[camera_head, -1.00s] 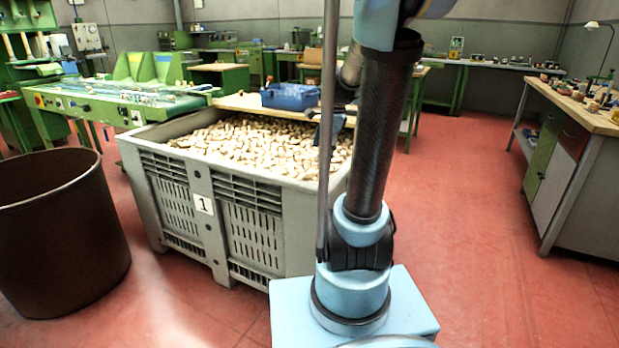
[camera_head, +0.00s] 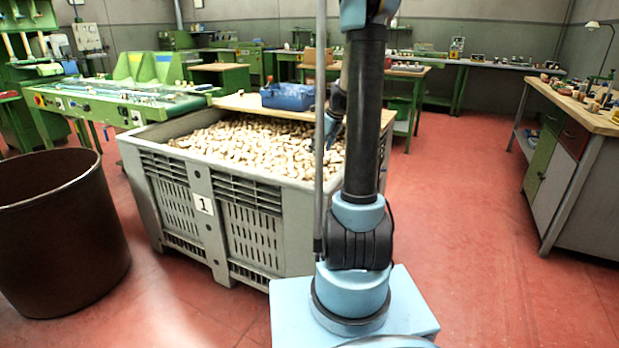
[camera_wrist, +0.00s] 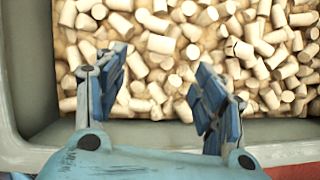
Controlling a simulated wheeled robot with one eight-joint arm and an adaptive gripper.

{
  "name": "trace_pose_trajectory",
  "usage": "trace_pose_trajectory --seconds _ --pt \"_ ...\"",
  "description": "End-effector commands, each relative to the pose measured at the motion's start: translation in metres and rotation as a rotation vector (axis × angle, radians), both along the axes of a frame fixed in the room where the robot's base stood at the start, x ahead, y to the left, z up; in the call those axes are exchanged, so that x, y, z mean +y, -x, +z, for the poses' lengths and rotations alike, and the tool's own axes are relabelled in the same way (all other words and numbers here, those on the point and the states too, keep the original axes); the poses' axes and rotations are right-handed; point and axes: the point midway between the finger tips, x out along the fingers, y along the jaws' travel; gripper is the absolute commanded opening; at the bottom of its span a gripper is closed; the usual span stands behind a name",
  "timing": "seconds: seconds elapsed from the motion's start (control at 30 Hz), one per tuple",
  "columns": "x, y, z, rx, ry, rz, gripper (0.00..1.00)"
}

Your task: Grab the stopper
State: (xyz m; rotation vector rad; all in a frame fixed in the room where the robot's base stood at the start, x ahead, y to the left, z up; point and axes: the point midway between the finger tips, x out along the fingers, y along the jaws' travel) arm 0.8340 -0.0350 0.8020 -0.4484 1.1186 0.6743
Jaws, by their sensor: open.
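Many pale cork stoppers (camera_head: 262,145) fill the large grey crate (camera_head: 205,207). The stoppers (camera_wrist: 160,44) also fill most of the wrist view, lying in a loose heap at all angles. My gripper (camera_wrist: 160,92) is open, with its two blue-padded fingers apart over the near edge of the heap. Several stoppers show between and beyond the fingers, and none is held. In the head view my gripper (camera_head: 322,145) is small and partly hidden by a thin pole and my arm, over the crate's right part.
The crate's near rim (camera_wrist: 275,156) runs below my gripper. A blue bin (camera_head: 288,96) stands on a board at the crate's back edge. A brown barrel (camera_head: 62,235) stands left of the crate. A workbench (camera_head: 585,105) is at the right, with free red floor before it.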

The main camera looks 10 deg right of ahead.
Motion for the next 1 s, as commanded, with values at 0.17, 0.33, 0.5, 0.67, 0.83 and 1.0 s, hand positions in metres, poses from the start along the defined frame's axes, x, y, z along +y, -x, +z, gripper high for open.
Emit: trace_pose_trajectory --seconds 0.17,0.33,0.5,0.67,0.83,1.0 --pt "0.008 -0.008 -0.026 0.0 0.0 0.003 0.63" --pt "0.014 -0.014 -0.048 0.0 0.001 0.002 0.63" --pt "0.019 -0.02 -0.066 0.0 0.002 0.003 0.63" --pt "0.021 -0.022 -0.074 -0.001 0.001 0.002 0.63" --pt "0.022 -0.024 -0.081 -0.001 0.001 0.002 0.63" --pt "0.024 -0.031 -0.099 -0.001 0.001 0.002 0.63"
